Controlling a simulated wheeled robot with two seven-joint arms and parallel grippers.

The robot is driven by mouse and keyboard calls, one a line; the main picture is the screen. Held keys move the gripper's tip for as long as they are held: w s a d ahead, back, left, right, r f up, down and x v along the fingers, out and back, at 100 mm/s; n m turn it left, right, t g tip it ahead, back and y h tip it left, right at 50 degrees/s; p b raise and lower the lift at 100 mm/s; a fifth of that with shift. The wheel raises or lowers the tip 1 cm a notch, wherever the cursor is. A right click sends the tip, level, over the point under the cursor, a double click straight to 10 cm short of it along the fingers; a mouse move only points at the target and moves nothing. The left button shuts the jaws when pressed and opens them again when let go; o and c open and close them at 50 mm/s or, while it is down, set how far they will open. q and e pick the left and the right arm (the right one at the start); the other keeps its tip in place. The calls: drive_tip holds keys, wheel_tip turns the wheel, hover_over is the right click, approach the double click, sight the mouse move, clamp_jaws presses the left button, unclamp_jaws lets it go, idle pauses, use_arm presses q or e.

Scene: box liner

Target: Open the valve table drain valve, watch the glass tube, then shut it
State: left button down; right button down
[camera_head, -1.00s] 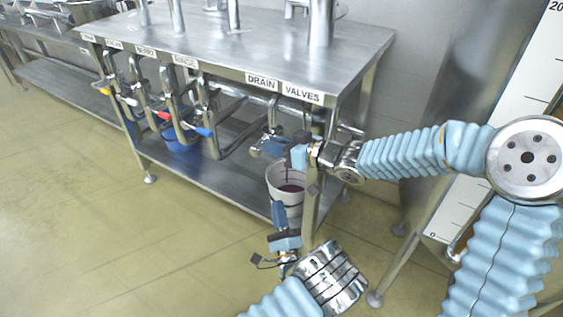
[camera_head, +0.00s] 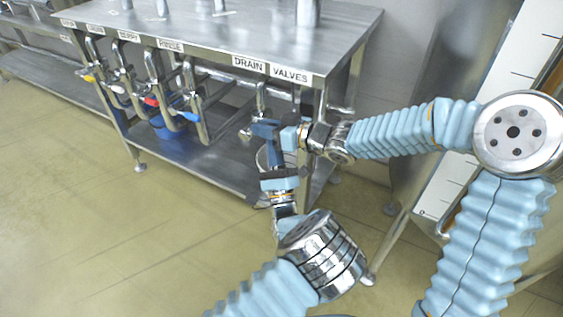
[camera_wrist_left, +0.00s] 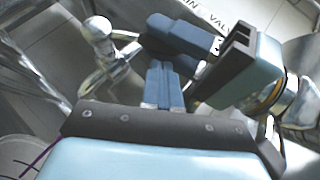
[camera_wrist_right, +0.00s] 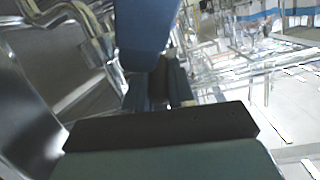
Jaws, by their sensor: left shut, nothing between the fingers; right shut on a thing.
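The steel valve table (camera_head: 215,40) carries the labels DRAIN (camera_head: 248,64) and VALVES (camera_head: 290,74). Below them, a chrome drain valve (camera_head: 246,134) shows beside my blue fingers; it also shows in the left wrist view (camera_wrist_left: 98,38). My right gripper (camera_head: 268,129) is shut at the valve, on what looks like its handle, mostly hidden by the fingers. My left gripper (camera_head: 268,142) is shut and empty just below it; its closed fingers show in the left wrist view (camera_wrist_left: 163,82). A white scale panel (camera_head: 440,180) with tick marks stands at the right; I cannot make out a glass tube clearly.
A white bucket (camera_head: 262,160) under the valve is mostly hidden by my left gripper; purple strands show at the left wrist view's lower left. Bent pipes with yellow, white, red and blue (camera_head: 184,117) handles hang to the left. Open floor (camera_head: 90,230) lies in front.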

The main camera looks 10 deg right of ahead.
drive_tip(key=shift+f, duration=0.15)
use_arm(q)
drive_tip(key=shift+a+r, duration=0.35)
drive_tip(key=shift+r, duration=0.05)
